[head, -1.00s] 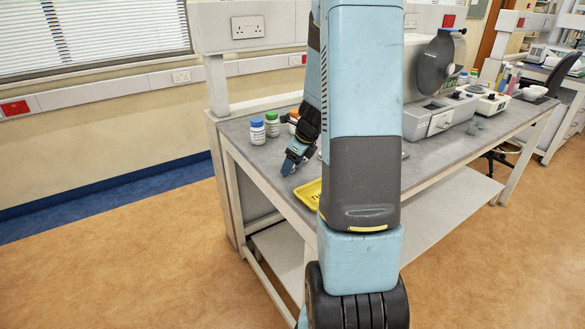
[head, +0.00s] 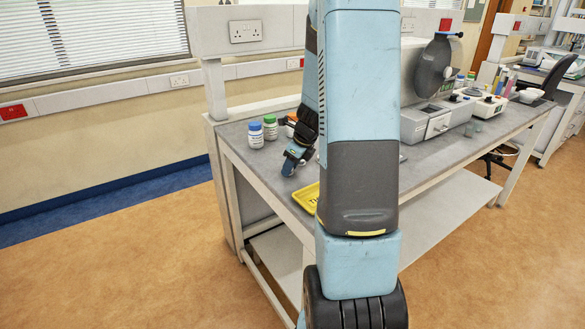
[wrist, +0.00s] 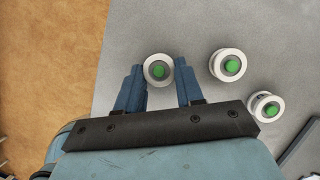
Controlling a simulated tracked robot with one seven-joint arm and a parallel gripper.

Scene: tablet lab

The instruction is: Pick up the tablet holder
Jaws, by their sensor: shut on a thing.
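A small round white tablet holder (wrist: 151,79) with a green centre is seen from above in the wrist view. It sits between the two blue fingers of my gripper (wrist: 160,66), near their tips. My gripper is shut on it. I cannot tell whether the holder still rests on the grey bench. Two similar holders, one to the right (wrist: 217,73) and one lower right (wrist: 254,112), are apart from the fingers. In the head view my gripper (head: 291,167) points down low over the bench's left end, and the holder is too small or hidden there.
A yellow tray (head: 306,196) lies near the bench's front edge, partly behind my arm. A grey-white instrument (head: 425,122) stands further right.

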